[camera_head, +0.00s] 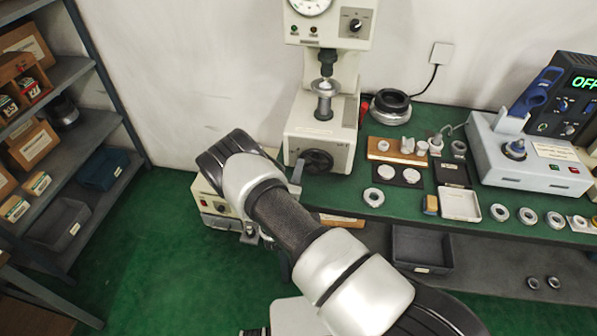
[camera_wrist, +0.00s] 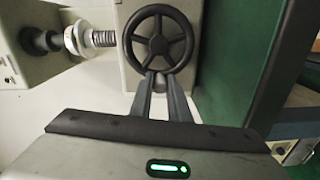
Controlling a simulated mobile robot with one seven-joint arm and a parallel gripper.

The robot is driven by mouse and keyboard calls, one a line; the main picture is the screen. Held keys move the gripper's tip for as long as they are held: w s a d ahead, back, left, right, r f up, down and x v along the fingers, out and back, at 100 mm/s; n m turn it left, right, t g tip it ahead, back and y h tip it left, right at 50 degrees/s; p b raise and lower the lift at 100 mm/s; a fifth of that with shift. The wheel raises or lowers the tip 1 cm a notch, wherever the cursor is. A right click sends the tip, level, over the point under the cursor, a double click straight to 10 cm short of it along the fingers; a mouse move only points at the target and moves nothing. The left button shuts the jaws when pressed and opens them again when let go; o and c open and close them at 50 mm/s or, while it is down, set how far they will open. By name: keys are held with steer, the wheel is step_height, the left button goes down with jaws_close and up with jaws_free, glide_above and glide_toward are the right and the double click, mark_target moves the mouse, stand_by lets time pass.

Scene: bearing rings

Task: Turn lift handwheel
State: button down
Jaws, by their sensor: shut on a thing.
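The lift handwheel (camera_wrist: 159,39) is a black spoked wheel on the front of the cream hardness tester. In the wrist view it faces me, and my gripper (camera_wrist: 158,80) is shut on the lower part of its rim. In the head view the handwheel (camera_head: 316,161) shows low on the tester (camera_head: 318,125). My gripper is mostly hidden there behind my arm; only a grey finger part shows just left of the wheel. The tester's threaded lift screw (camera_wrist: 103,38) and its anvil (camera_head: 325,87) stand above the wheel, below the indenter (camera_head: 327,58).
The green bench (camera_head: 390,205) holds several bearing rings (camera_head: 374,197), a black ring stack (camera_head: 390,107), a wooden block (camera_head: 397,152) and a blue-grey device (camera_head: 530,160) at right. A shelf (camera_head: 70,75) stands at left. A dark bin (camera_head: 422,247) sits under the bench.

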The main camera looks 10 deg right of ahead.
steer(key=shift+r, duration=0.1)
stand_by(0.4)
steer(key=c, duration=1.7)
jaws_free()
steer(key=b+v, duration=0.2)
steer(key=v, duration=1.5)
steer(key=shift+s, duration=0.2)
